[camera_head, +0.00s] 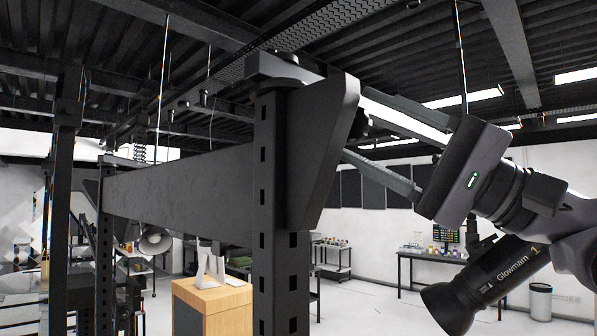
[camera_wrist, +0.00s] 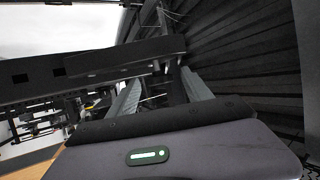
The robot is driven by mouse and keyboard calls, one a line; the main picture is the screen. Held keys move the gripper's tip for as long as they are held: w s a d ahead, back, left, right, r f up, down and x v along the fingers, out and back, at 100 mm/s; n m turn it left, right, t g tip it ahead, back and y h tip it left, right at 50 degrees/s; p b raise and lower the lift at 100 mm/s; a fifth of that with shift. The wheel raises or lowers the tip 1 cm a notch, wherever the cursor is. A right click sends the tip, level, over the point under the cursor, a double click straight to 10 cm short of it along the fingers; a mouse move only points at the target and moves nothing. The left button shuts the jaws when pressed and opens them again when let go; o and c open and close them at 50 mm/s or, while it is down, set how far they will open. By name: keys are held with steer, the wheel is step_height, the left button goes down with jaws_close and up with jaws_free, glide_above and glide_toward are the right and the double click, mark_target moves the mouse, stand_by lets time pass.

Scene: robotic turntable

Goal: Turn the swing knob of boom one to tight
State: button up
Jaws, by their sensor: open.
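A black metal boom (camera_head: 180,185) runs across the left half of the head view to a perforated upright post (camera_head: 267,200). A slanted dark plate (camera_head: 322,150) stands at the post's right side. A small dark knob-like part (camera_head: 361,122) sticks out from the plate's right edge; I cannot tell its turn position or read any marking. My gripper (camera_head: 354,127) is open, with one finger above and one below this part. In the wrist view, my gripper (camera_wrist: 160,75) has its fingers apart close to a dark bar (camera_wrist: 125,58). Contact cannot be told.
A wooden box (camera_head: 212,305) with pale objects on top stands low behind the post. Tables with small items (camera_head: 432,258) and a waste bin (camera_head: 541,300) stand far back. Another dark post (camera_head: 62,190) is at the left. Ceiling beams run overhead.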

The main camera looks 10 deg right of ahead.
steer(key=b+v, duration=0.6)
steer(key=v, duration=0.9)
steer(key=shift+d, duration=0.15)
steer(key=w+a+f+m+g+h+b, duration=0.1)
steer(key=w+a+f+m+h+b, duration=0.2)
steer(key=f, duration=0.9)
steer(key=w+a+f+m+h+b, duration=0.1)
steer(key=w+a+f+h+b, duration=0.15)
steer(key=a+f+b, duration=0.65)
steer(key=w+a+f+m+g+h+b, duration=0.15)
steer(key=f+h, duration=0.25)
steer(key=f, duration=1.1)
steer(key=s+a+f+n+g+h+b, duration=0.1)
steer(key=s+f+h+b, duration=0.2)
steer(key=f, duration=1.1)
steer(key=s+a+f+n+g+h+b, duration=0.1)
steer(key=s+f+h+b, duration=0.2)
steer(key=f, duration=1.1)
steer(key=s+f+n+g+h+b, duration=0.1)
steer(key=s+f+b, duration=0.4)
steer(key=f, duration=0.9)
steer(key=shift+s+a+f+n+h+b, duration=0.35)
steer(key=shift+n+h+b, duration=0.2)
steer(key=shift+h+b, duration=0.5)
